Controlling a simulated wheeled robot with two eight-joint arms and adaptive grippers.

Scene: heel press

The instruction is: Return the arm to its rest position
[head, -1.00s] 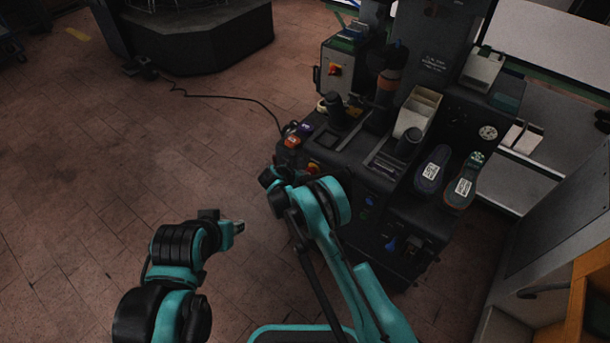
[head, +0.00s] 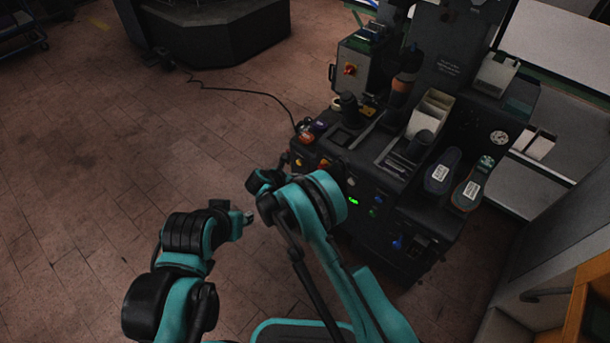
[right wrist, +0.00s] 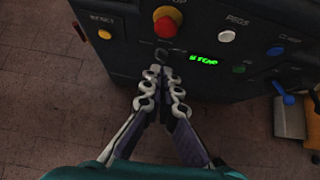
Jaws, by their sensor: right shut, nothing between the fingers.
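My right arm (head: 325,250) rises from the bottom middle in the head view, bent in front of the press. My right gripper is mostly hidden behind its wrist there. In the right wrist view my right gripper (right wrist: 162,78) is shut and empty, its fingertips pointing at the press's control panel (right wrist: 205,75). It looks apart from the panel. My left arm (head: 185,260) is at the lower left, and my left gripper (head: 246,217) points right over bare floor. Its finger opening is too small to judge.
The dark press (head: 400,190) stands right of centre, with two shoe-like pieces (head: 441,172) on its right side. The panel has a red button (right wrist: 167,20) and a lit green display (right wrist: 203,59). A cable (head: 240,91) crosses the floor.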

